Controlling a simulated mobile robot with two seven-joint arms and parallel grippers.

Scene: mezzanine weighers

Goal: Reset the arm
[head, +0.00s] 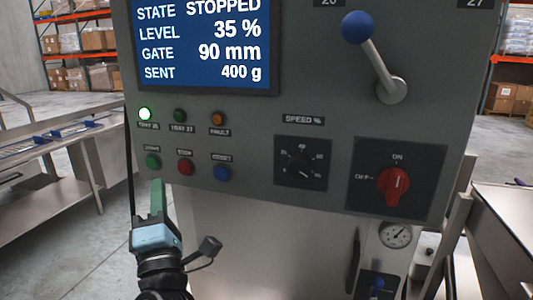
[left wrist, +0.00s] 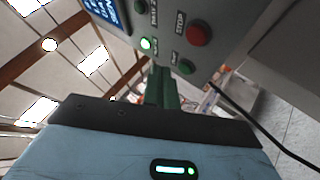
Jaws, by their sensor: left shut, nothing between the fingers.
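My left gripper (head: 157,184) has a light blue body and green fingers, which are shut with nothing between them. In the head view its fingertips point up just below the green button (head: 152,162) on the grey control panel (head: 320,105). In the left wrist view the closed fingers (left wrist: 162,82) reach toward the panel beside the green button (left wrist: 185,67). I cannot tell whether they touch the panel. The red button (head: 185,167) and blue button (head: 222,173) are to the right. My right gripper is in neither view.
The screen (head: 205,45) reads STOPPED, 35 %, 90 mm, 400 g. The left lamp (head: 145,114) is lit green. A blue-knobbed lever (head: 373,58) leans left. The red switch (head: 394,185) points to ON. A speed dial (head: 302,163) is beside it. A steel table (head: 50,185) stands left.

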